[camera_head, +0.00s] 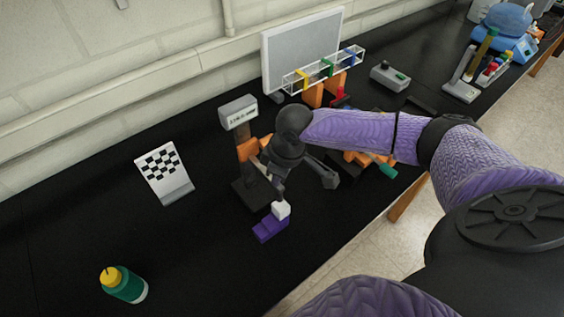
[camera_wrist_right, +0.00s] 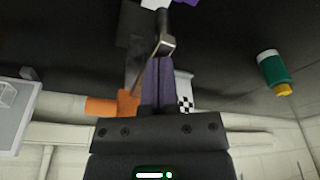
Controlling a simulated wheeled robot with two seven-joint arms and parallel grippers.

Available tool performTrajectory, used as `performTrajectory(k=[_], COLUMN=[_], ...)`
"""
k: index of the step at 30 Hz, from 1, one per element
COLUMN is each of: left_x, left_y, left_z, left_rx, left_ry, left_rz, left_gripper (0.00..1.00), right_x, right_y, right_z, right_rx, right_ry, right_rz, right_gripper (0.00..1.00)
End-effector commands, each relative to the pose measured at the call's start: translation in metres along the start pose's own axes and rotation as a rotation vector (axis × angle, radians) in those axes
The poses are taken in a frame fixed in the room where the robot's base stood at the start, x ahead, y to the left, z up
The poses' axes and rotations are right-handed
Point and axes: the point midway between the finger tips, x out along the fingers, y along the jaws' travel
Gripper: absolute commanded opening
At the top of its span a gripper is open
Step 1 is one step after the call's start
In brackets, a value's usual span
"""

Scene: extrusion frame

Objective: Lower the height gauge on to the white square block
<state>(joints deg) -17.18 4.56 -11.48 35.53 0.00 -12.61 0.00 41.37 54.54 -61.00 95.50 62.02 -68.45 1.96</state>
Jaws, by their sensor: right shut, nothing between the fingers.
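The height gauge (camera_head: 238,112) stands on the bench, with a grey display head, orange parts and a dark base (camera_head: 252,194). My right arm hides part of it. The white square block (camera_head: 281,210) sits at the purple block (camera_head: 268,229), in front of the gauge base. My right gripper (camera_head: 280,184) is shut and empty, pointing down between the gauge and the white block. In the wrist view the shut fingertips (camera_wrist_right: 166,46) show below the white block (camera_wrist_right: 154,4), and an orange part (camera_wrist_right: 112,104) lies to their left. Contact with the gauge cannot be told. My left gripper is out of view.
A checkered card (camera_head: 163,168) stands left of the gauge. A green bottle with a yellow cap (camera_head: 124,284) is at the near left. A clear rack (camera_head: 322,68) and a grey panel (camera_head: 301,50) stand behind. The bench between card and bottle is clear.

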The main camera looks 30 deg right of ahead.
Motion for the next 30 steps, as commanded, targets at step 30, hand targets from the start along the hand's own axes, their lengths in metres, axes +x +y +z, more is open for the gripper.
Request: performTrajectory(k=[30], left_x=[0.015], left_y=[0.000], left_z=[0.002], left_rx=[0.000], left_ry=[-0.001], left_rz=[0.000], left_gripper=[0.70], right_x=[0.028], right_y=[0.000], right_z=[0.006], right_rx=[-0.001], right_ry=[0.000], right_rz=[0.000], right_gripper=[0.00])
